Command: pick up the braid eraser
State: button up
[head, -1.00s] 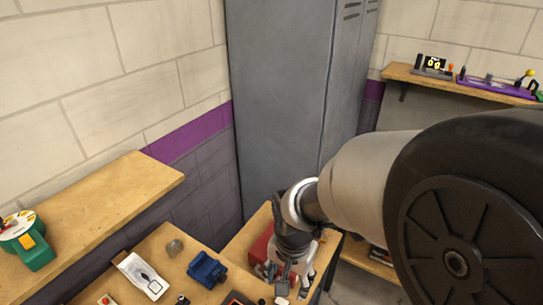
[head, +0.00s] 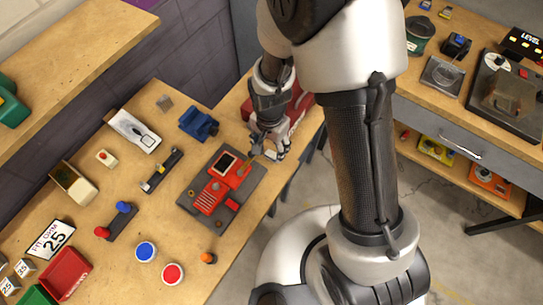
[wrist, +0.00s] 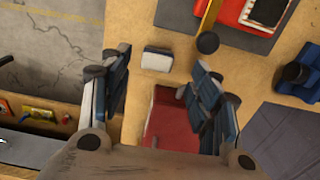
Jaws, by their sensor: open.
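A small white block with a dark edge, which I take to be the braid eraser (wrist: 157,60), lies on the wooden bench in the wrist view. It sits just beyond the gap between my fingertips, apart from both. My gripper (wrist: 160,78) is open and empty, with one finger on each side of that gap. In the head view my gripper (head: 268,143) is low over the bench's right edge, beside the red device; there I cannot clearly tell the eraser from the fingers.
A red device (head: 210,197) on a dark plate stands left of my gripper. A red box (wrist: 172,118) lies below my gripper. A blue clamp-like object (head: 198,124) is further left. The bench edge and open floor (head: 310,190) are to the right.

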aim_at(272, 154)
jog(key=f+b, duration=0.1)
jog(key=f, duration=0.1)
jog(key=f+b, duration=0.1)
jog(key=f, duration=0.2)
jog(key=shift+d+f, duration=0.2)
jog(key=shift+f, duration=0.1)
jog(key=shift+r, duration=0.1)
jog(key=shift+c, duration=0.2)
jog(key=c, duration=1)
jog(key=shift+r, duration=0.1)
notch_tip(272, 154, up, 20)
jog(key=p, duration=0.6)
